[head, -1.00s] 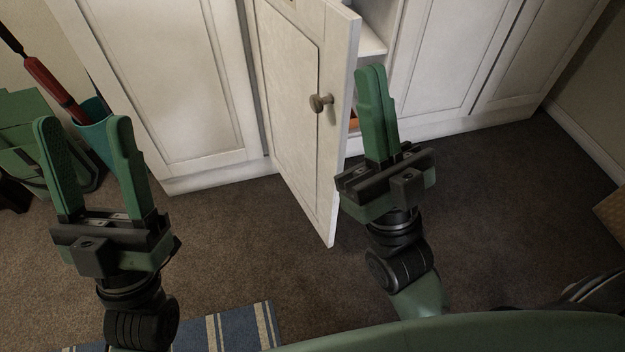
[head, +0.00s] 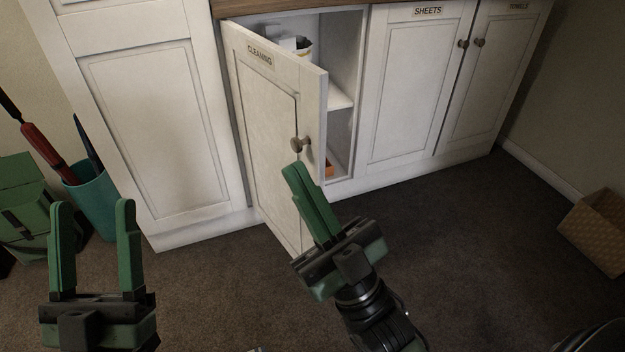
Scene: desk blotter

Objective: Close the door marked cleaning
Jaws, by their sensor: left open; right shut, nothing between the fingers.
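The white door marked CLEANING (head: 262,110) stands open, hinged on its left side and swung out toward me. Its round knob (head: 301,144) is near the free edge. Behind it the cabinet inside shows a shelf (head: 339,97) and a container at the top. My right gripper (head: 296,172) is shut and empty. Its fingertips are just below the knob in the picture, in front of the door's lower part; I cannot tell if they touch it. My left gripper (head: 93,208) is open and empty at the lower left, away from the door.
Closed doors marked SHEETS (head: 415,80) and TOWELS (head: 490,80) are to the right. A teal bin (head: 93,203) and a green bag (head: 28,205) stand at the left. The carpet (head: 480,250) between is clear.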

